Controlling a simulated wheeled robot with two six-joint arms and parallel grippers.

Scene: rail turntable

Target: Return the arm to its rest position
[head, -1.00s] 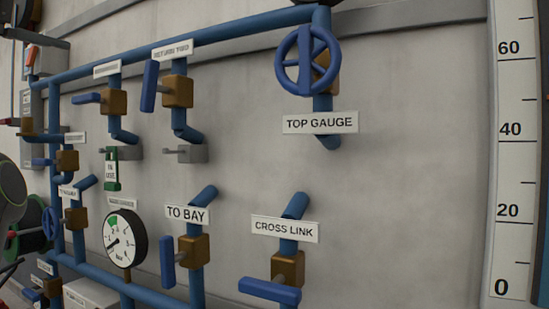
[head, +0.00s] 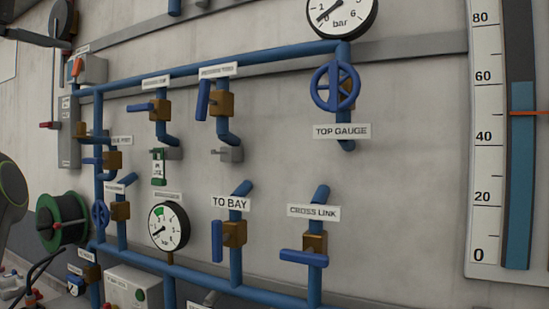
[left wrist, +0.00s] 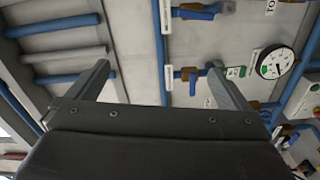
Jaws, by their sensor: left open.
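My left gripper (left wrist: 158,68) shows in the left wrist view with its two grey fingers spread wide apart. Nothing sits between them, and the pipes and valves appear beyond the fingers. In the head view, a rounded dark link of my left arm (head: 12,190) shows at the left edge. The gripper itself does not show there. My right gripper is in neither view.
A wall of blue pipes carries the TOP GAUGE handwheel (head: 335,87), TO BAY valve (head: 233,234), CROSS LINK valve (head: 314,243) and a dial gauge (head: 168,226). A level scale (head: 485,150) stands right. A hose reel (head: 62,220) and grey box (head: 135,292) are left.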

